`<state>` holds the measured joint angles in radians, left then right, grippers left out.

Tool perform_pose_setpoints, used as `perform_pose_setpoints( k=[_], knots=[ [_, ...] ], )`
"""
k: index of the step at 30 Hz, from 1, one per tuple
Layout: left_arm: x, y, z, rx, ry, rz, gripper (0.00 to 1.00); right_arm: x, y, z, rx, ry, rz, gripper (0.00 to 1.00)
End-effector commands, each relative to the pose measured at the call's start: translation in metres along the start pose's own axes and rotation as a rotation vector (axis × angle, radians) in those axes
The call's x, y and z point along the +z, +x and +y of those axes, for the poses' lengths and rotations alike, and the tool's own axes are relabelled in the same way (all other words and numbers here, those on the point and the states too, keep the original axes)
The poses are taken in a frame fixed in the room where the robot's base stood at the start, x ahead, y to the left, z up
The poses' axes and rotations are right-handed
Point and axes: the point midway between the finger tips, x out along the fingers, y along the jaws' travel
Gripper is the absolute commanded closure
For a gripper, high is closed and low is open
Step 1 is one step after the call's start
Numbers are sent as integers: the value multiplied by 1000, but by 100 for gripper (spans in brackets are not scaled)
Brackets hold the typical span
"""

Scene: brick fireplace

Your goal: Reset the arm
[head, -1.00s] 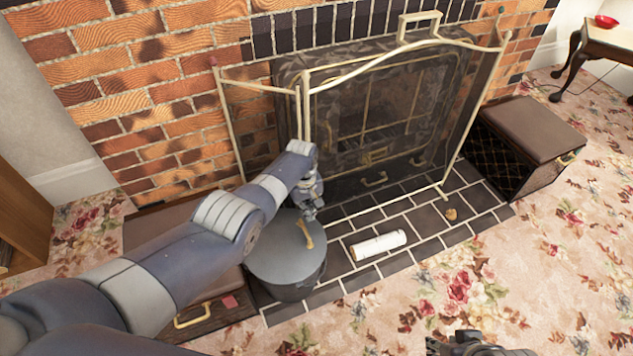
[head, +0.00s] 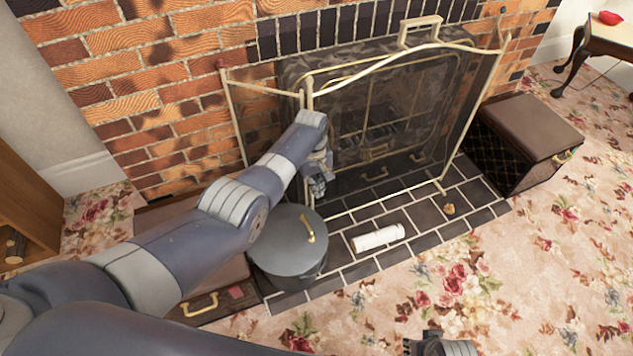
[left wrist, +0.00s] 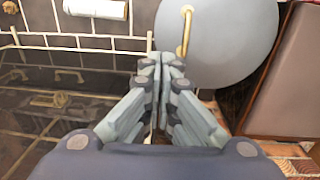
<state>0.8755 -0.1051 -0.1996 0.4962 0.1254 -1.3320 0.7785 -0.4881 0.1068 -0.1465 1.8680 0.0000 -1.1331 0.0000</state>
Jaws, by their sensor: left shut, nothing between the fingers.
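My left arm reaches in from the left in the head view. Its gripper (head: 318,187) hangs above the hearth, just behind the grey lidded pot and close to the fireplace screen. In the left wrist view the left gripper (left wrist: 170,60) is shut with nothing between its fingers, and its tips overlap the edge of the pot lid in the picture. My right gripper (head: 440,346) shows only in part at the bottom edge of the head view, and its fingers cannot be made out.
The grey pot (head: 287,251) with a brass handle stands on the tiled hearth. A white roll (head: 377,238) and a small brown lump (head: 448,209) lie beside it. The brass-framed screen (head: 230,110) stands behind. A brown box (head: 535,130) is at right. Carpet in front is clear.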

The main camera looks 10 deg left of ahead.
Motion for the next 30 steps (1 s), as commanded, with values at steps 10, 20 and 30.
perform_pose_setpoints(
  k=[10,20,30],
  knots=[
    [1,-2,0,-1,1,-1,100,3,7,0,-1,-1,-3,70],
    [45,71,-55,27,155,25,100,3,7,0,-1,0,-3,70],
    [133,125,-157,40,420,102,100,3,6,0,0,0,-3,70]
  ],
)
